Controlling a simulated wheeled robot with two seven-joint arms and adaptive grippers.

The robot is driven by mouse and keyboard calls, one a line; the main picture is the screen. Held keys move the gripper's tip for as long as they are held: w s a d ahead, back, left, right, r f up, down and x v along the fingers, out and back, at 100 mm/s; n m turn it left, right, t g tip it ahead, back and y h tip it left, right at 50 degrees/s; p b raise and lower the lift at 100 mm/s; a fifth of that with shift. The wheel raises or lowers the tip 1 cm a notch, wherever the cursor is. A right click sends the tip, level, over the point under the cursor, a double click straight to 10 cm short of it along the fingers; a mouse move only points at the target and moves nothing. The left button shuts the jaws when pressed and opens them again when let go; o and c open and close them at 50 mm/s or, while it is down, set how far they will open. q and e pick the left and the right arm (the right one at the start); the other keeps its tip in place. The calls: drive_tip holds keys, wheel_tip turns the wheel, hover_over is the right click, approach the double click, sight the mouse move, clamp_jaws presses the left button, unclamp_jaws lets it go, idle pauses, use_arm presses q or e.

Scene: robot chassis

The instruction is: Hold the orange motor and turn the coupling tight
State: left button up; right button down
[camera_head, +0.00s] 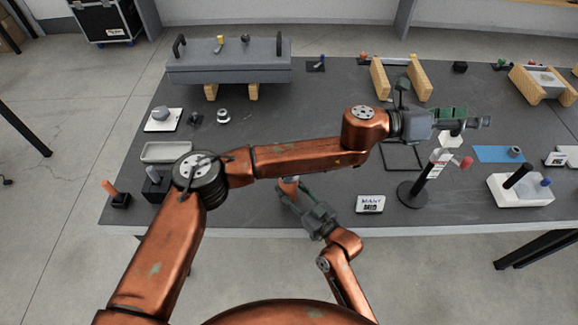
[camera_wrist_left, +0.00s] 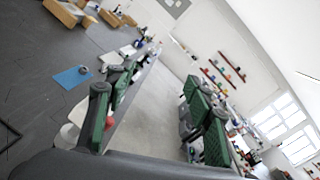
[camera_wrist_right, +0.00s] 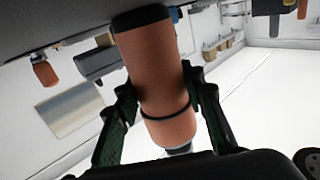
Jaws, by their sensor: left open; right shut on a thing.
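The orange motor (camera_wrist_right: 160,80) is a cylinder with a dark far end, a thin black ring and a grey near end. My right gripper (camera_wrist_right: 160,100) is shut around its sides. In the head view the motor (camera_head: 288,187) shows as a small orange piece at my right gripper (camera_head: 300,201), near the table's front edge, partly under my left arm. My left gripper (camera_head: 482,122) is open and reaches over the right part of the table, far from the motor. Its green fingers (camera_wrist_left: 155,115) stand wide apart with nothing between them. I cannot tell which piece is the coupling.
A blue mat (camera_head: 490,153) with a small round piece (camera_head: 515,152) lies right of a black-based stand (camera_head: 412,195). A small sign (camera_head: 370,204) stands near the front edge.

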use_arm(q)
drive_tip(key=s+d+f+n+t+y, duration=0.3)
drive_tip(key=s+f+n+t+y, duration=0.35)
drive_tip(key=f, duration=0.55)
drive_tip(key=s+a+f+n+t+y, duration=0.25)
drive_tip(key=a+f+y, duration=0.55)
drive_tip(key=a+f, duration=0.4)
drive_tip(key=w+a+n+t+y, duration=0.1)
drive_tip(key=w+a+n+y, duration=0.1)
drive_tip(key=a, duration=0.8)
drive_tip(key=w+a+n+t+y, duration=0.1)
drive_tip(key=w+a+n+y, duration=0.2)
drive_tip(key=a, duration=0.7)
drive_tip(key=w+a+n+t+y, duration=0.1)
drive_tip(key=w+a+n+y, duration=0.2)
drive_tip(key=w+a+y, duration=0.2)
drive_tip(key=shift+w+a+r+t+y, duration=0.15)
drive_tip(key=shift+a+y, duration=0.35)
drive_tip(key=shift+a, duration=0.5)
drive_tip(key=shift+w+a+r+t+y, duration=0.1)
drive_tip(key=shift+a+y, duration=0.35)
drive_tip(key=shift+a, duration=0.6)
drive_tip(key=shift+w+a+r+t+y, duration=0.15)
drive_tip(key=shift+a+y, duration=0.35)
drive_tip(key=shift+a, duration=0.5)
drive_tip(key=shift+w+a, duration=0.25)
drive_tip(key=shift+w, duration=0.3)
drive_tip(key=shift+c, duration=0.6)
